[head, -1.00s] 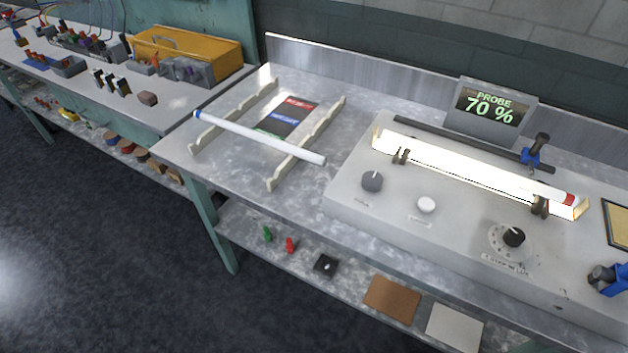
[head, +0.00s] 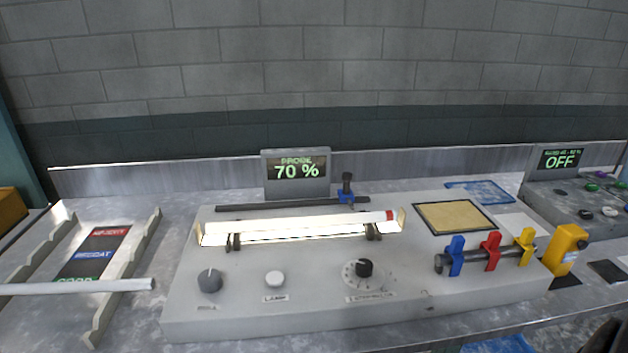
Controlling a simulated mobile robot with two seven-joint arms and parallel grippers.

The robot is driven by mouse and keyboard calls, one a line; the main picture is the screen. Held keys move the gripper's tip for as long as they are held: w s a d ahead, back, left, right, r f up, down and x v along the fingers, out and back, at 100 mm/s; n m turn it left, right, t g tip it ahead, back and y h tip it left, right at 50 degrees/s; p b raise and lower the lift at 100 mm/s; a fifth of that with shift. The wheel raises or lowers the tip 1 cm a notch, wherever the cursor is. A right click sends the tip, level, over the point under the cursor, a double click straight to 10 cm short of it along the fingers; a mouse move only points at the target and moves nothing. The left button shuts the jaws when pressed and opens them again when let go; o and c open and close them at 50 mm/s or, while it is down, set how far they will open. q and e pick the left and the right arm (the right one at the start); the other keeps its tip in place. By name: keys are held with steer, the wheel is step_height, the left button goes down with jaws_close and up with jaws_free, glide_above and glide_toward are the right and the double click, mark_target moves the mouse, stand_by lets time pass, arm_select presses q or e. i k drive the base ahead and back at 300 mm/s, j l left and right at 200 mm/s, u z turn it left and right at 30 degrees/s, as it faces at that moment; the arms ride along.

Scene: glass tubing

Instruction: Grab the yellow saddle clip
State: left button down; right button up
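The yellow saddle clip (head: 524,246) sits at the right end of a dark horizontal rod (head: 490,256) on the front right of the grey console. A red clip (head: 491,252) and a blue clip (head: 456,256) sit on the same rod to its left. The clips stand upright and apart from one another. Neither of my grippers can be made out in the head view. A dark shape at the bottom right corner is cut off and too unclear to name.
A yellow block-shaped device (head: 566,249) stands just right of the yellow clip. The console (head: 320,304) carries a lit tube (head: 300,226), knobs and a display (head: 296,174) reading 70 %. A tan pad (head: 455,217) lies behind the clips. A white tube (head: 75,287) lies at left.

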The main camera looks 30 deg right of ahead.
mark_target(525, 241)
steer(key=z, duration=1.35)
